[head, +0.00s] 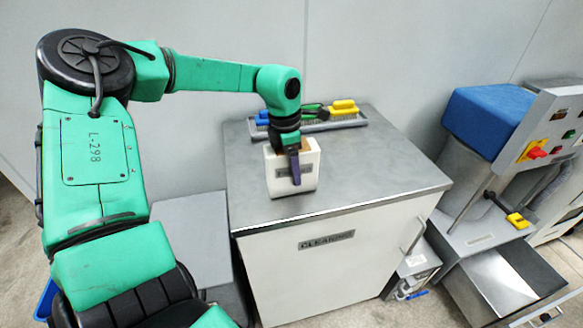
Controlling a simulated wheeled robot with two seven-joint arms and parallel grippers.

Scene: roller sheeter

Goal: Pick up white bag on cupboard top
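The white bag (309,178) stands upright on the grey top of the cupboard (370,185), near its front left part. It has a brownish opening and a dark label on its front. My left gripper (295,172) points down at the bag from above. One purple finger lies in front of the bag's face and covers part of the label. The other finger is hidden, so I cannot tell whether the gripper is closed on the bag. My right gripper is out of view.
A grey tray (322,126) with yellow, green and blue-handled tools lies at the back of the cupboard top. The right part of the top is clear. A machine with a blue cover (486,112) and a control panel (546,138) stands at the right.

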